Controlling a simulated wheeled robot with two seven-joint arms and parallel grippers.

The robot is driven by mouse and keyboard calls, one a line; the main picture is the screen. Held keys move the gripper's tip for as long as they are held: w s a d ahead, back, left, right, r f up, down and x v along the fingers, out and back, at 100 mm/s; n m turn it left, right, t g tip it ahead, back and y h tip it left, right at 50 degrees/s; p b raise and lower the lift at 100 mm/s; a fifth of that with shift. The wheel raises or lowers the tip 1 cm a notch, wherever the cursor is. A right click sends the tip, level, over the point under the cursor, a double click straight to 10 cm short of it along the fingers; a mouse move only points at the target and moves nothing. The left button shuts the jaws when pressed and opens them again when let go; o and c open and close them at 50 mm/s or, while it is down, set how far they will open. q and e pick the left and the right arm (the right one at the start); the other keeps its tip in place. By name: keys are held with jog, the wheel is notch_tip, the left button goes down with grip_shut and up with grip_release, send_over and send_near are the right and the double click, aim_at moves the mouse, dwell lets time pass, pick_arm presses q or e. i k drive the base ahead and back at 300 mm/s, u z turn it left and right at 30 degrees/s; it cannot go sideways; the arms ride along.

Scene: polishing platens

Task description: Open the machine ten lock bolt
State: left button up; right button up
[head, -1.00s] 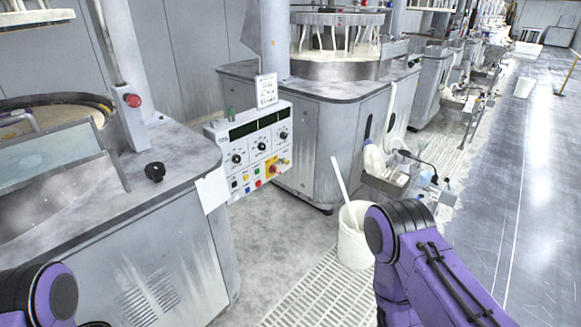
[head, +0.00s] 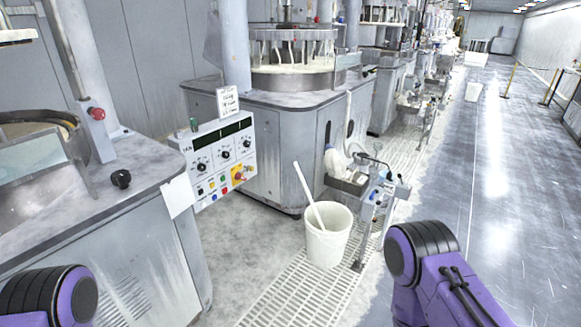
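I cannot make out a lock bolt or a machine number for certain. The near machine (head: 150,262) at the left has a grey cabinet and a worn top. A black knob (head: 121,179) stands on its top near the edge. A control panel (head: 218,160) with dials and coloured buttons is beside it. A second polishing machine (head: 272,135) stands behind. Only purple and black arm links of mine show at the bottom left and bottom right. Both grippers are outside the view.
A white bucket (head: 327,245) with a stick in it stands on the pale floor grating (head: 285,292). A small stand with a tray (head: 347,182) is behind it. More machines line up towards the back. The aisle (head: 490,190) at the right is largely clear.

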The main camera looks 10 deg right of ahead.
aim_at(252, 168)
jog(key=z, duration=0.7)
jog(key=i, duration=0.95)
jog(key=z, duration=0.6)
jog(key=i, duration=1.05)
jog(key=u, duration=0.6)
jog(key=i, duration=0.9)
jog(key=u, duration=0.55)
